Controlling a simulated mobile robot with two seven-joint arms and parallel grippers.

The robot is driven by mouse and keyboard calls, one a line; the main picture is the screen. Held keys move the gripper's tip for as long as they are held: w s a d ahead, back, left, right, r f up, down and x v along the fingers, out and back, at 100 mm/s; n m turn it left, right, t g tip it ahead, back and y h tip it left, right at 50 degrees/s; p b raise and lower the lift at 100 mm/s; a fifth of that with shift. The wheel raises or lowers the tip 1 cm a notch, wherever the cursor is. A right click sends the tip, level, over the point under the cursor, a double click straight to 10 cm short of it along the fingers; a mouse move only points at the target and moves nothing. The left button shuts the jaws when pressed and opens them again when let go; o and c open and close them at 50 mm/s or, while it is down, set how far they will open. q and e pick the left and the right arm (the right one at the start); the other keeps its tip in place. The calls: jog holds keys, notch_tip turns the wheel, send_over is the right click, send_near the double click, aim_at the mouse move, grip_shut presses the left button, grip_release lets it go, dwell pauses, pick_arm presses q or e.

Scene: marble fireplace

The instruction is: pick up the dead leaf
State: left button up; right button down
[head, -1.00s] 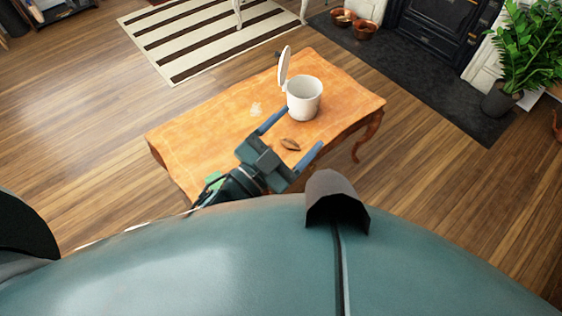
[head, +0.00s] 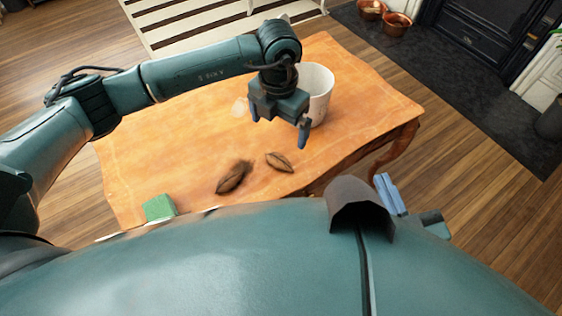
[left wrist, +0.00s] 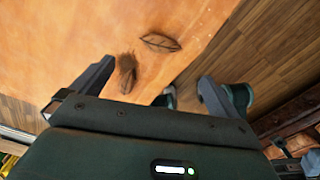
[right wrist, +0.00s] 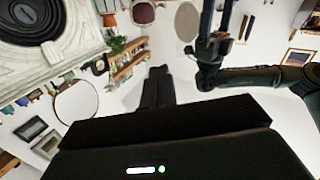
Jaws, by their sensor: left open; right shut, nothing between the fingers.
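A brown, pointed dead leaf (head: 280,162) lies on the orange wooden table (head: 150,150) near its front edge. A second, darker brown leaf-like piece with a fuzzy end (head: 234,177) lies just left of it. Both show in the left wrist view, the leaf (left wrist: 160,42) and the fuzzy piece (left wrist: 126,72). My left gripper (head: 279,132) is open and empty above the table, beyond both pieces and in front of the pot. My right gripper (head: 388,193) is shut and empty, off the table's near right side; its wrist view faces the room.
A white pot (head: 320,92) stands behind my left gripper, partly covered by it. A green block (head: 159,207) lies at the table's near left edge. A pale mark (head: 240,106) is on the tabletop. The table's left part is clear. Copper bowls (head: 397,24) stand by the fireplace.

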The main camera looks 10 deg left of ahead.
pick_arm(q)
jog(key=b, duration=0.2)
send_over(280, 157)
jog(key=f, duration=0.7)
jog(key=shift+s, duration=0.25)
notch_tip(280, 157, down, 5)
jog(key=shift+b, duration=0.85)
pick_arm(e)
jog(key=shift+a+n+t+y, duration=0.4)
jog(key=shift+a+t+y, duration=0.2)
jog(key=shift+t+y, duration=0.15)
pick_arm(q)
jog(key=shift+c, duration=0.3)
jog(key=c, duration=1)
pick_arm(e)
jog(key=shift+s, duration=0.15)
